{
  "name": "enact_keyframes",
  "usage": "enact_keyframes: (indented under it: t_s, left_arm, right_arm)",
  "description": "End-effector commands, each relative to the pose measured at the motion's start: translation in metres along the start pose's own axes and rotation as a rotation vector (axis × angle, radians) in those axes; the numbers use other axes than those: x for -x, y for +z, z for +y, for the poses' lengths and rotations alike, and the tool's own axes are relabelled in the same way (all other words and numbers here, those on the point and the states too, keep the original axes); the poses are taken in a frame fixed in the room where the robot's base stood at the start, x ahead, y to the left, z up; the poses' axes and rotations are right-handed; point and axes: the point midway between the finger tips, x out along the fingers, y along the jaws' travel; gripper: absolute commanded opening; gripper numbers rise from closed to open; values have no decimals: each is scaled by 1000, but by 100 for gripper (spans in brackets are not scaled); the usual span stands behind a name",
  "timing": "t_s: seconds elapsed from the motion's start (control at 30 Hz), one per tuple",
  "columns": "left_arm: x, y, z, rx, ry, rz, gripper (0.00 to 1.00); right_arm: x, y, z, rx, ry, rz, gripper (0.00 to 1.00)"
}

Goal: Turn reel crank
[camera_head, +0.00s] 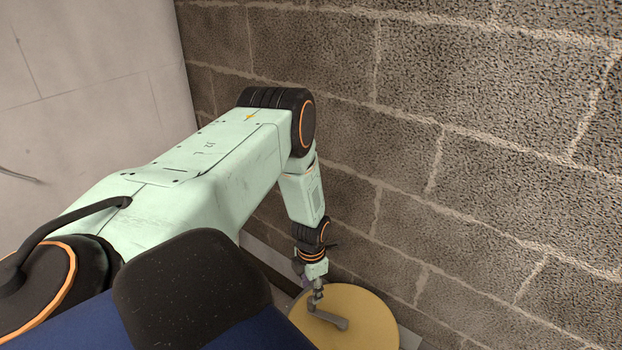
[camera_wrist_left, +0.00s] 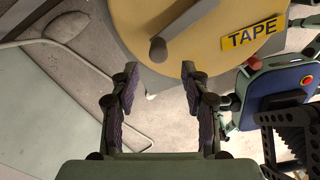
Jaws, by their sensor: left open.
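The yellow reel (camera_head: 372,318) stands low by the block wall, at the bottom of the head view. Its grey crank (camera_head: 330,319) lies across its face, just below my left gripper (camera_head: 316,290). In the left wrist view the reel (camera_wrist_left: 130,18) fills the top, with a yellow "TAPE" label (camera_wrist_left: 252,33). The crank (camera_wrist_left: 188,18) slants down to a dark rounded handle end (camera_wrist_left: 158,50). My left gripper (camera_wrist_left: 159,78) is open with nothing between its fingers. The handle end appears just beyond the gap between the fingertips. My right gripper is not in view.
A rough block wall (camera_head: 480,130) rises close on the right of my left arm. A smooth pale wall (camera_head: 80,60) is at the left. In the left wrist view a pale bent tube (camera_wrist_left: 85,60) runs over the grey floor (camera_wrist_left: 75,75) at left.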

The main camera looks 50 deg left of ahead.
Motion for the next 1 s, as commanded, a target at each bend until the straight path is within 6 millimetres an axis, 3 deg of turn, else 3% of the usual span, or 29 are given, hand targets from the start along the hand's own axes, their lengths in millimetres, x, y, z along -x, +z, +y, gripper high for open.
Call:
enact_keyframes:
  t_s: [0.2,0.4,1.0]
  left_arm:
    - [28,0,0,1,-3,-2,46]
    - [43,0,-1,-1,-2,-1,46]
    - [47,0,-1,-1,-1,0,46]
  right_arm:
    - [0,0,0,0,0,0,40]
    - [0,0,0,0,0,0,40]
    - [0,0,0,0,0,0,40]
